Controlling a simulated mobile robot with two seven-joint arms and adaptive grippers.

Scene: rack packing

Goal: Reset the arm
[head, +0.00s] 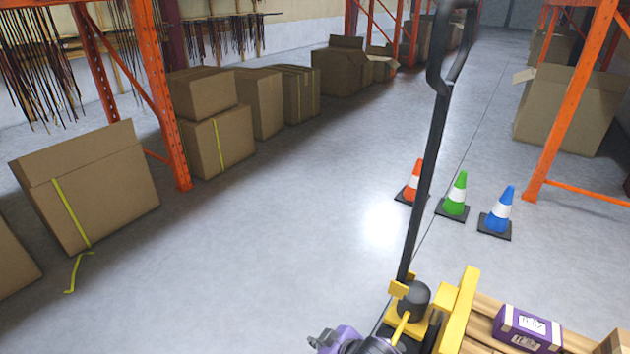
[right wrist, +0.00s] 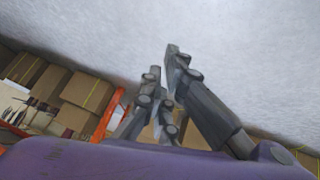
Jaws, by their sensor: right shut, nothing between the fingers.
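My right gripper (right wrist: 163,62) shows in the right wrist view, with its dark grey fingers pointing up and their tips close together. It is shut and holds nothing. The pale floor fills the view behind it, and it touches no object there. In the head view a purple and grey part of my own arm shows at the bottom edge, near the middle. My left gripper is not in view.
A yellow pallet jack (head: 460,310) with a black handle (head: 425,150) stands close by. A purple box (head: 527,328) rests on its wooden pallet. Orange, green (head: 455,195) and blue cones stand beyond. Cardboard boxes (head: 95,185) and orange racks line the left. The middle floor is clear.

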